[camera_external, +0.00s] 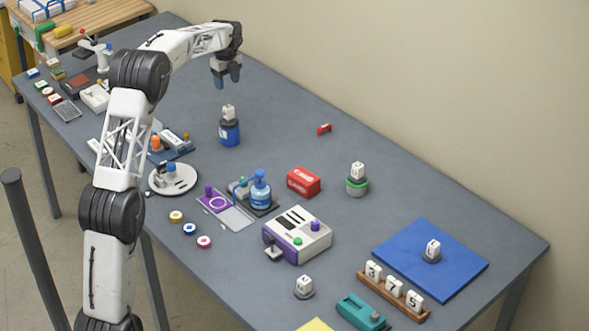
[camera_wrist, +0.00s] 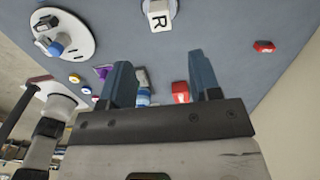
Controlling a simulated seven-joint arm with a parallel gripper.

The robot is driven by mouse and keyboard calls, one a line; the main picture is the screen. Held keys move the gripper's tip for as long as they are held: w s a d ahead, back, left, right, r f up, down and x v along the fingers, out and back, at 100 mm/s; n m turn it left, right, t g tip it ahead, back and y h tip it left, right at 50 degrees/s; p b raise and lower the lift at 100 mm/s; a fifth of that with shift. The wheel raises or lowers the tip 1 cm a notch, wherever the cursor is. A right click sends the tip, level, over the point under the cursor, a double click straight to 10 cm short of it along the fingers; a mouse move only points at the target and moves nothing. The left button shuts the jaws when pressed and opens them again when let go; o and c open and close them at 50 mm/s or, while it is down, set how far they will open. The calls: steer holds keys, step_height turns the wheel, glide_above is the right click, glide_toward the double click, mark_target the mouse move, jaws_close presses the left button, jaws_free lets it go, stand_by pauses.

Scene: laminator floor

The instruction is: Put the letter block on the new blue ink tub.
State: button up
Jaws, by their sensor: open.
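A blue ink tub (camera_external: 229,133) stands upright on the grey table, left of centre. A white letter block (camera_external: 228,112) sits on top of it, apparently resting there. My gripper (camera_external: 228,82) is raised above and a little behind the tub, fingers pointing down, open and empty. It is clear of the block. In the wrist view my gripper's two fingers (camera_wrist: 162,78) stand apart with nothing held between them.
A green-rimmed tub (camera_external: 356,186) bears another block. A red box (camera_external: 303,181), a blue pump bottle (camera_external: 260,190) and a white-purple machine (camera_external: 298,234) stand mid-table. A blue mat (camera_external: 405,268) and a block rack (camera_external: 393,291) lie at right. Table around a small red item (camera_external: 324,129) is clear.

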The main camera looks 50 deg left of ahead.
steer(key=shift+d, duration=0.1)
stand_by(0.7)
steer(key=s+d+r+n, duration=0.3)
steer(key=s+d+r, duration=0.3)
steer(key=d, duration=0.6)
steer(key=s+d+r+n+t, duration=0.1)
steer(key=s+d+r+n, duration=0.2)
steer(key=s+d, duration=0.65)
steer(key=s+d+r+n, duration=0.3)
steer(key=s+d+r, duration=0.15)
steer(key=d, duration=0.95)
steer(key=s+d+f+n, duration=0.3)
steer(key=s+d, duration=0.3)
steer(key=s, duration=0.5)
steer(key=s+d+f+n+t, duration=0.1)
steer(key=s+d+f+n, duration=0.2)
steer(key=s+d, duration=0.4)
steer(key=s+d+f+n, duration=0.2)
steer(key=s+d, duration=0.4)
steer(key=s, duration=0.9)
steer(key=shift+s+d+f+n+t, duration=0.3)
steer(key=shift+d+f+n, duration=0.1)
steer(key=shift+f, duration=0.2)
